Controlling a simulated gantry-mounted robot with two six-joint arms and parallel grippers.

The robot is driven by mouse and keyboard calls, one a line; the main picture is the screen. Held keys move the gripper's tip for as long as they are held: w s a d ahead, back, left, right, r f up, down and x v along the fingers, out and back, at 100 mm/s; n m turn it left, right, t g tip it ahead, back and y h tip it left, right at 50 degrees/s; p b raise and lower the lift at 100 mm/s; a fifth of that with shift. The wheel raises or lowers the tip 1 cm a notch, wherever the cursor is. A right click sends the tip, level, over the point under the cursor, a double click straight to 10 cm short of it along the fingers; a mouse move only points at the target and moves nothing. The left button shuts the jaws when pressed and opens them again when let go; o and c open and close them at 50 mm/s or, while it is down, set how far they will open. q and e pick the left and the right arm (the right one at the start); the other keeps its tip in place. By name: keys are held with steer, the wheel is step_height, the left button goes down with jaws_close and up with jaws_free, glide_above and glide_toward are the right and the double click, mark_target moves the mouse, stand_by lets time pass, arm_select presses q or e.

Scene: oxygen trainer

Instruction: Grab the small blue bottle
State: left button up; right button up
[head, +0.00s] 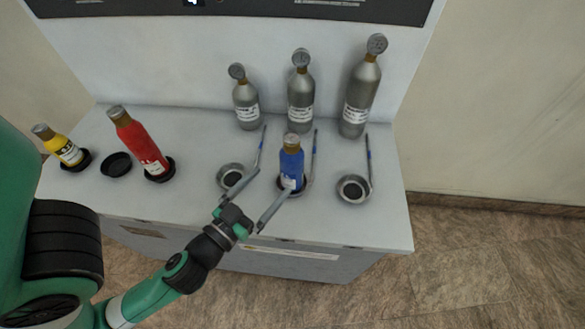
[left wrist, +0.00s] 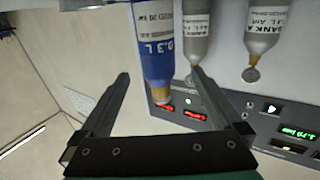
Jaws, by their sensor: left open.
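The small blue bottle (head: 291,167) with a brown neck and grey cap stands upright in the middle holder near the front of the white bench. It also shows in the left wrist view (left wrist: 155,50), label visible, between my two fingers in the picture. My left gripper (head: 273,182) is open, with its fingertips close to the bottle's lower front. I cannot tell whether the fingers touch the bottle. The bottle's base is partly hidden by a finger. My right gripper is not in view.
Empty round holders (head: 231,177) and (head: 353,189) flank the bottle, with thin blue-marked rods behind. Several grey cylinders (head: 301,95) with gauges stand at the back. A red bottle (head: 142,145) and a yellow bottle (head: 66,151) stand at left beside an empty black holder (head: 116,164).

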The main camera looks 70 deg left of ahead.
mark_target(283, 168)
arm_select(q)
steer(key=p+x, duration=0.2)
steer(key=x, duration=0.2)
steer(key=shift+w+r+p, duration=0.2)
steer(key=shift+p, duration=0.1)
steer(key=shift+a+f, duration=0.1)
steer(key=shift+f, duration=0.05)
steer(key=p+x, duration=0.1)
steer(key=x, duration=0.4)
steer(key=shift+w+p, duration=0.25)
steer(key=shift+p, duration=0.05)
steer(key=shift+s, duration=0.1)
jaws_close()
